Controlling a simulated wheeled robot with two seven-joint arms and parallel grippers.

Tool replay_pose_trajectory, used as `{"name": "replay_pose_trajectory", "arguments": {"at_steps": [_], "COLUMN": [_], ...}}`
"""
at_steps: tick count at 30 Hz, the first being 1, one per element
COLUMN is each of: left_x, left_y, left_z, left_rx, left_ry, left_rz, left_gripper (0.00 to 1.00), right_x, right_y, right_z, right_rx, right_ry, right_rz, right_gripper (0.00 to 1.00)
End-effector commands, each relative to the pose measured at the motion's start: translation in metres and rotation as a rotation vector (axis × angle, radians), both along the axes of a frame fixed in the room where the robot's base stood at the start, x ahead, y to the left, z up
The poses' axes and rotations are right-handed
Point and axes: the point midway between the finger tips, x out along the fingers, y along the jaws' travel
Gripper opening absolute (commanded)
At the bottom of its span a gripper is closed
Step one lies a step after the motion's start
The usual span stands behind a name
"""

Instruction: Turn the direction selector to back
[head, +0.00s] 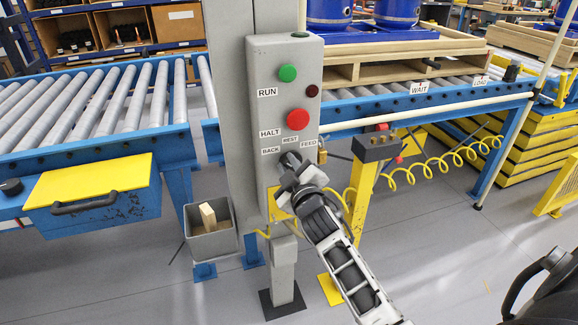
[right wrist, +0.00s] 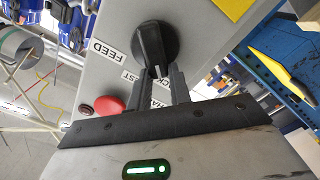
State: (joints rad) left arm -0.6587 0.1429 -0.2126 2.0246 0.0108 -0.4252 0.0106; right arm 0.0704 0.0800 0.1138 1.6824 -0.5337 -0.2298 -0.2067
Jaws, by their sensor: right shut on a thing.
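The direction selector (right wrist: 155,45) is a black rotary knob on a grey control box (head: 262,110). The labels BACK (head: 271,151), REST (head: 290,139) and FEED (head: 308,143) sit around it. My right gripper (right wrist: 162,85) is shut on the selector, its two dark fingers on either side of the knob's grip. In the right wrist view, which is turned over, the knob's pale mark points down between the fingers, near the partly covered BACK label. In the head view my right gripper (head: 291,166) hides most of the knob. My left gripper is not in view.
Above the selector are a red HALT button (head: 298,119) and a green RUN button (head: 288,73). An open grey bin (head: 212,243) hangs at the post's left. A yellow post (head: 363,185) with a dark box stands close at right. Roller conveyors (head: 100,105) run behind.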

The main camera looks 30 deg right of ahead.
Motion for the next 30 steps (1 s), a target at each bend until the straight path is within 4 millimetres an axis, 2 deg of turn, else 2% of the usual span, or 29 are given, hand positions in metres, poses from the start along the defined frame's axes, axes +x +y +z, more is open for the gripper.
{"name": "replay_pose_trajectory", "arguments": {"at_steps": [2,3,5,13,17,23,30], "left_x": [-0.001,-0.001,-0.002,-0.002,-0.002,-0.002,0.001], "left_y": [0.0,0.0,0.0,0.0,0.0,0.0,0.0], "left_z": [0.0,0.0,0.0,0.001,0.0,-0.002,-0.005], "left_rx": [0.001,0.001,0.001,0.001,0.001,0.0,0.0], "left_ry": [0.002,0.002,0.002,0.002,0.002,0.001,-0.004], "left_rz": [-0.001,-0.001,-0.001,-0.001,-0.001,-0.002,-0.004], "left_gripper": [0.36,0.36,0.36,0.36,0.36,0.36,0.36], "right_x": [0.0,0.0,0.0,0.0,-0.008,-0.043,-0.101], "right_y": [0.0,0.0,0.0,0.0,0.002,0.01,0.024], "right_z": [-0.001,-0.001,-0.001,0.0,-0.002,-0.003,-0.003], "right_rx": [-0.004,-0.004,-0.004,-0.001,0.0,0.001,0.001], "right_ry": [0.002,0.002,0.002,0.002,0.003,0.003,0.005], "right_rz": [0.0,0.0,0.0,0.0,0.0,0.001,-0.001], "right_gripper": [0.0,0.26,0.42,0.42,0.42,0.42,0.42]}}
